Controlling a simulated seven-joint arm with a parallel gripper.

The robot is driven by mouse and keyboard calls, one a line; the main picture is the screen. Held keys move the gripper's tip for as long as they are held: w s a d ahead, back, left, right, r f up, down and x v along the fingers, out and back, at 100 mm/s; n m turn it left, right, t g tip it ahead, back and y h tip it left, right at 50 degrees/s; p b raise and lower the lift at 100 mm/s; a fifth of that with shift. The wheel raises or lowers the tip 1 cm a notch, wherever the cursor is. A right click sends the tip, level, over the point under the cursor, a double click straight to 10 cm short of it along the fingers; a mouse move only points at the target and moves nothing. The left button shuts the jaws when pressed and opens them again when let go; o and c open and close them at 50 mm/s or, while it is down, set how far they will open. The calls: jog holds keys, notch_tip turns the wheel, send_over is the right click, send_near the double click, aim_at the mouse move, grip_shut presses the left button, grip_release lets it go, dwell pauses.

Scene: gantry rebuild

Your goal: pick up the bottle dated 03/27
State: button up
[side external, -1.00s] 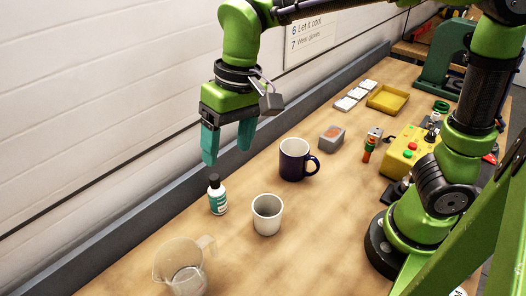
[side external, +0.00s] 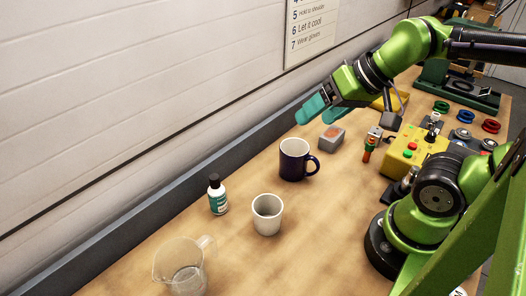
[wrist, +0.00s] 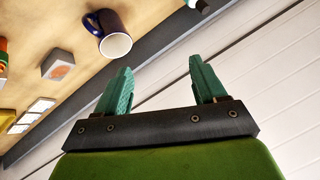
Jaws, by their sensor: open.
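A small bottle (side external: 218,201) with a black cap and a teal and white label stands upright on the bench, near the wall-side ledge. Its date is too small to read. Only its edge shows at the top of the wrist view (wrist: 196,3). My gripper (side external: 312,114) is open and empty, tilted toward the wall above the dark blue mug, up and to the right of the bottle. Its two teal fingers stand apart in the wrist view (wrist: 160,70).
The dark blue mug (side external: 293,161) and a white cup (side external: 267,217) stand right of the bottle. A clear measuring jug (side external: 181,269) is in front. A grey block (side external: 332,138) and a yellow control box (side external: 411,150) are farther back. The grey ledge (side external: 150,200) runs along the wall.

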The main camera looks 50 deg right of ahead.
jog(key=shift+o, duration=0.4)
dwell(0.3)
jog(key=m+g, duration=0.5)
jog(key=m, duration=1.1)
send_near(214, 191)
notch_tip(214, 191, up, 4)
jog(key=s+d, duration=0.1)
jog(key=d, duration=0.2)
jog(key=m, duration=0.5)
jog(key=shift+y, duration=0.4)
jog(key=x, duration=1)
jog(key=shift+w+a+r, duration=0.1)
jog(key=shift+w, duration=0.15)
jog(key=shift+x, duration=3)
jog(key=shift+w+r, duration=0.1)
jog(key=shift+w, duration=0.05)
jog(key=shift+c, duration=0.3)
